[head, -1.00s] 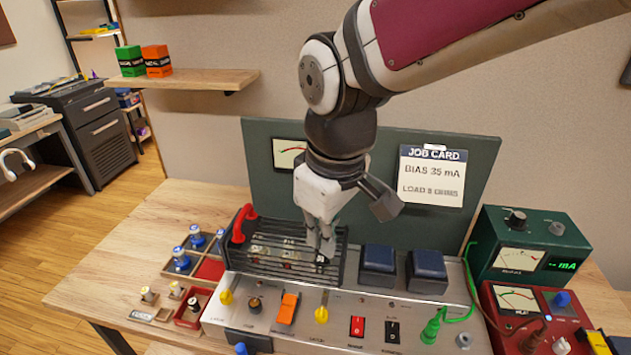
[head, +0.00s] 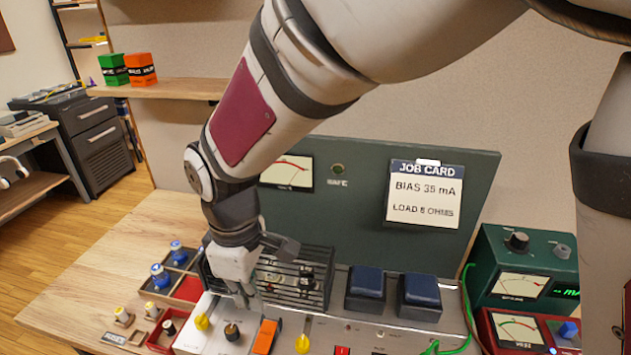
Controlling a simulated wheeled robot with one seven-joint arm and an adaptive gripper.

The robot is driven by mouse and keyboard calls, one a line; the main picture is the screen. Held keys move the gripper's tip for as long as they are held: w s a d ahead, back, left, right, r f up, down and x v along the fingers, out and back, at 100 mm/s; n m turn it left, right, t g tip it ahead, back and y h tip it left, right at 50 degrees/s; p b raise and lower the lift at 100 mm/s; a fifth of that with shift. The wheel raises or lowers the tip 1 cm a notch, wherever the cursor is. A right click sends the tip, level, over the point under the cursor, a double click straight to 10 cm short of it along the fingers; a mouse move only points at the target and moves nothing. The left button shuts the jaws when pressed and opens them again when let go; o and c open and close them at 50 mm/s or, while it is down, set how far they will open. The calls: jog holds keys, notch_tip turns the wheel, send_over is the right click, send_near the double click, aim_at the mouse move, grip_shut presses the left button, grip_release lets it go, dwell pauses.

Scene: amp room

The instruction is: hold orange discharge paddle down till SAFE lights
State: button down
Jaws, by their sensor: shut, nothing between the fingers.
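The orange discharge paddle (head: 265,337) stands on the front of the light amp panel, between a black knob and a yellow lever. My gripper (head: 244,303) is shut and empty. It points down over the panel, behind and a little left of the paddle, and appears apart from it. The round SAFE lamp (head: 338,169) on the dark green back panel looks dark. A meter (head: 287,171) beside it has its needle raised to the right.
The black wire cage (head: 315,280) stands right beside my gripper. A black knob (head: 232,332) and yellow levers (head: 202,321) flank the paddle. Two dark blue transformer blocks (head: 367,283) stand to the right. Trays with blue-capped parts (head: 160,275) lie left.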

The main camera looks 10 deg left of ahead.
aim_at(261, 348)
notch_tip(261, 348, down, 14)
dwell(0.6)
jog(key=shift+s+p, duration=0.1)
jog(key=shift+p, duration=0.3)
jog(key=shift+s+f+t+p, duration=0.35)
jog(key=shift+f+t+p, duration=0.05)
jog(key=shift+t+p, duration=0.45)
jog(key=shift+f+t+p, duration=0.2)
jog(key=shift+t+p, duration=0.05)
jog(key=shift+p, duration=0.2)
jog(key=shift+w+f, duration=0.1)
jog(key=shift+f, duration=0.25)
jog(key=shift+r, duration=0.1)
dwell(1.7)
jog(key=shift+r+p, duration=0.55)
jog(key=shift+r, duration=0.15)
